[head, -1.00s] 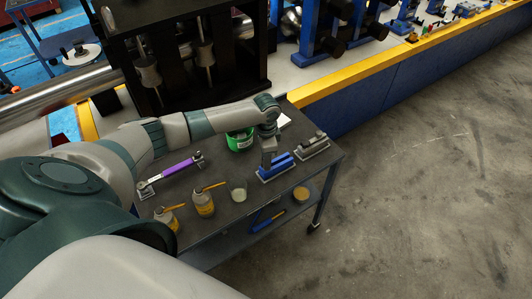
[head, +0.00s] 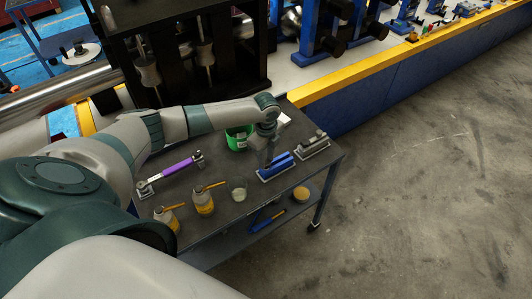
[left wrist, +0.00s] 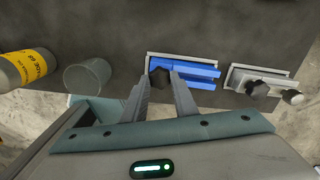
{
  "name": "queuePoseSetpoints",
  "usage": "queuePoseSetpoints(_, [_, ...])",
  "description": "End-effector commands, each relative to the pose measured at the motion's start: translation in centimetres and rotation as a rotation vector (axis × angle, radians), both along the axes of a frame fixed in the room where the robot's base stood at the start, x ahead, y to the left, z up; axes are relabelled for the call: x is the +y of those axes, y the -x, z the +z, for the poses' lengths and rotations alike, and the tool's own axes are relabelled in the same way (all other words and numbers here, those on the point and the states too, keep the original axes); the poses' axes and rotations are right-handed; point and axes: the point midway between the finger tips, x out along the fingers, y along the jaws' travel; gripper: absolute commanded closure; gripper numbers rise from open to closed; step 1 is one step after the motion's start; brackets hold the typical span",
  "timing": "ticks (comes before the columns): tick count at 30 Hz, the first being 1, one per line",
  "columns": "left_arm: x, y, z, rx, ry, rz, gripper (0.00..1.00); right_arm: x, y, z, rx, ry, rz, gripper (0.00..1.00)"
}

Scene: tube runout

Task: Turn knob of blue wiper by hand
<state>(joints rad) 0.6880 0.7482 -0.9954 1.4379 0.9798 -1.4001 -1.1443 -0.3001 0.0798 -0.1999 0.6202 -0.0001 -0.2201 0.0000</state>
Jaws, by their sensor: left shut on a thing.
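The blue wiper (head: 277,166) lies in a pale metal holder on the dark cart top. It also shows in the left wrist view (left wrist: 200,71), with its dark, lobed knob (left wrist: 160,76) at the left end. My left gripper (left wrist: 162,80) has its fingertips on either side of this knob and is shut on it. In the head view my left gripper (head: 268,162) stands over the left end of the wiper and hides the knob. My right gripper is not seen.
A grey wiper (head: 313,146) lies right of the blue one. A green container (head: 238,140) stands behind my left gripper. A clear cup (head: 239,190), yellow-labelled bottles (head: 204,203) and a purple-handled tool (head: 178,168) are on the cart's left. Open floor lies right.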

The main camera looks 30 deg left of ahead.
Motion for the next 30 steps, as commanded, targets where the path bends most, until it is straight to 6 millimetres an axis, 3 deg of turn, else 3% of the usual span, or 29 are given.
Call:
queuePoseSetpoints(2, [0.0,0.0,-0.1,0.001,0.001,0.001,0.90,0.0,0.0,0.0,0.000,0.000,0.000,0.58])
queuePoseSetpoints(3, [0.0,0.0,-0.1,0.001,0.001,0.001,0.67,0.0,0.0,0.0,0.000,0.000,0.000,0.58])
queuePoseSetpoints(5, [0.0,0.0,-0.1,0.001,0.001,0.002,0.58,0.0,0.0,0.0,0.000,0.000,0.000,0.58])
queuePoseSetpoints(14, [0.0,0.0,0.0,0.000,0.000,0.003,0.58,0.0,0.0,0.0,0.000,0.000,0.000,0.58])
queuePoseSetpoints(30, [0.0,0.0,2.0,0.000,0.001,0.005,0.58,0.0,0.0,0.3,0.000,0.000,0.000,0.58])
